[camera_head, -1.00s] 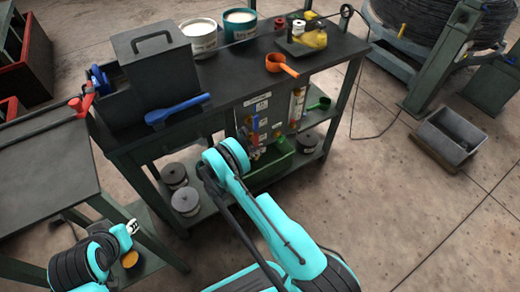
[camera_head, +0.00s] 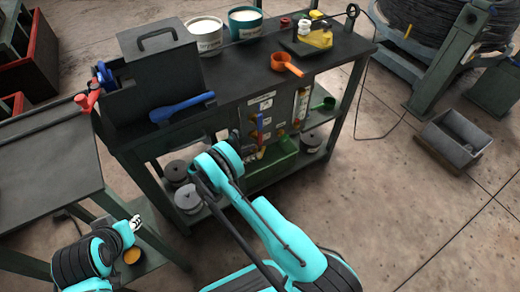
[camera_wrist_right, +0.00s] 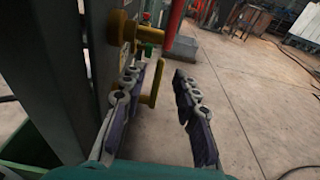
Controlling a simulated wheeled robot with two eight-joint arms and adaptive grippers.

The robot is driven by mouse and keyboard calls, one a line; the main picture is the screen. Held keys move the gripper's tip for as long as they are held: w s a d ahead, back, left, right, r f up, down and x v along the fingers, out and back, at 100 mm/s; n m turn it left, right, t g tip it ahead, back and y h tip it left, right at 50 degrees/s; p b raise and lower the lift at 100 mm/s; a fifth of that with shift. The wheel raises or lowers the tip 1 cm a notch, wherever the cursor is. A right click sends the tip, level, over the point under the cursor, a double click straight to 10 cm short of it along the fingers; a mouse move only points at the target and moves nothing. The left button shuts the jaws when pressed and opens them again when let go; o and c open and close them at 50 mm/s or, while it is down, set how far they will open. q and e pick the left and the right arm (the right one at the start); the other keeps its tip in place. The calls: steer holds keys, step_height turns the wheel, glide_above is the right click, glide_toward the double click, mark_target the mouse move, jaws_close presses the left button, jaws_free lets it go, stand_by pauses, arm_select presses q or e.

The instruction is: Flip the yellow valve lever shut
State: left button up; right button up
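The yellow valve (camera_wrist_right: 122,30) sticks out from a grey panel in the right wrist view. Its yellow lever (camera_wrist_right: 153,82) hangs down from it, beyond the left finger and toward the gap between the fingers. My right gripper (camera_wrist_right: 160,100) is open, with its dark padded fingers apart and nothing held between them. I cannot tell whether a finger touches the lever. In the head view my right wrist (camera_head: 218,160) is in front of the bench's panel, and its fingers are hard to make out. My left gripper (camera_head: 135,223) is low at the left, small and unclear.
The dark bench (camera_head: 240,85) carries a blue tool (camera_head: 182,107), an orange cup (camera_head: 287,65) and two buckets. A green bin (camera_head: 273,166) stands below the panel (camera_head: 264,125). A red post (camera_wrist_right: 173,22) stands beyond the valve. Open floor lies to the right.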

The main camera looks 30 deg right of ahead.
mark_target(262, 148)
steer(key=a+r, duration=0.1)
steer(key=a, duration=0.6)
steer(key=shift+s, duration=0.3)
steer(key=shift+d, duration=0.15)
steer(key=d+y, duration=0.1)
steer(key=d, duration=0.3)
steer(key=d+f+y, duration=0.1)
steer(key=d, duration=0.4)
steer(key=w+d+f+y, duration=0.1)
steer(key=d, duration=0.4)
steer(key=shift+d, duration=0.2)
steer(key=shift+w+d+f, duration=0.1)
steer(key=shift+d+f, duration=0.1)
steer(key=shift+d, duration=0.4)
jaws_close()
